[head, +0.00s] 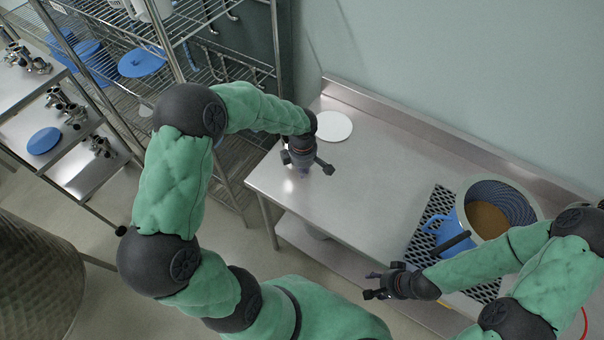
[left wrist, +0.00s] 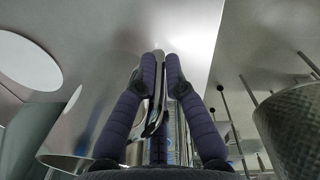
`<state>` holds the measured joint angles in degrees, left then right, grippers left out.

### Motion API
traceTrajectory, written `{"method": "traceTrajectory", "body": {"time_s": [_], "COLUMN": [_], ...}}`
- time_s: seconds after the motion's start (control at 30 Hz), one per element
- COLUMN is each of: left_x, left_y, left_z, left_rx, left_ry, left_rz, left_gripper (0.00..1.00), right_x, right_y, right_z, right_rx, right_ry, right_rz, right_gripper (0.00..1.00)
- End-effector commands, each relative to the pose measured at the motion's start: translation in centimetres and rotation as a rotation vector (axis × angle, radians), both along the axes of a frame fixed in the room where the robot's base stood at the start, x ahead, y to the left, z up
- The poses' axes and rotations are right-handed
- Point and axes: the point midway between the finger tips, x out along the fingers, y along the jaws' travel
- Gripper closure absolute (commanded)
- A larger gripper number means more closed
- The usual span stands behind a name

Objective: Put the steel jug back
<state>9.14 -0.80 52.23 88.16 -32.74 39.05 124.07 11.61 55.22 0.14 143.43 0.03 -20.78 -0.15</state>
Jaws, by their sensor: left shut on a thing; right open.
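In the left wrist view, the steel jug (left wrist: 85,125) shows as a shiny curved body left of my fingers. My left gripper (left wrist: 163,75) is shut on a narrow upright steel part between its fingertips, which looks like the jug's handle. In the head view my left gripper (head: 303,171) points down over the left end of the steel table (head: 375,175). The jug is hard to make out there, hidden by the gripper and arm. My right gripper (head: 373,285) is open and empty by the table's front edge.
A white disc (head: 333,126) lies at the table's back left. A wire rack (head: 225,65) stands left of the table, a vat (head: 35,280) lower left. The table's middle is clear.

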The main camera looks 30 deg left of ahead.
Motion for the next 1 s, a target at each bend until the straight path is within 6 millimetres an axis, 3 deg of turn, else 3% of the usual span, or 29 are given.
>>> {"method": "traceTrajectory", "body": {"time_s": [0.3,0.7,0.73,0.8,1.0], "left_x": [0.3,0.3,0.2,0.3,0.3], "left_y": [0.5,0.5,0.5,0.5,0.5], "left_z": [-3.6,-4.0,-4.0,-4.0,-3.9], "left_rx": [0.000,0.000,0.000,0.000,0.000], "left_ry": [0.001,-0.001,0.001,0.001,0.001], "left_rz": [0.000,0.000,0.000,0.000,0.000], "left_gripper": [1.00,1.00,0.83,0.65,0.65], "right_x": [0.0,0.0,0.0,0.0,0.0], "right_y": [0.0,0.0,0.0,0.0,0.0], "right_z": [0.0,-0.5,-0.4,-0.4,-0.3], "right_rx": [0.000,0.000,0.000,0.000,0.000], "right_ry": [0.000,0.000,0.000,0.000,0.000], "right_rz": [0.000,0.000,0.000,0.000,0.000], "right_gripper": [0.48,0.48,0.48,0.48,0.48]}}
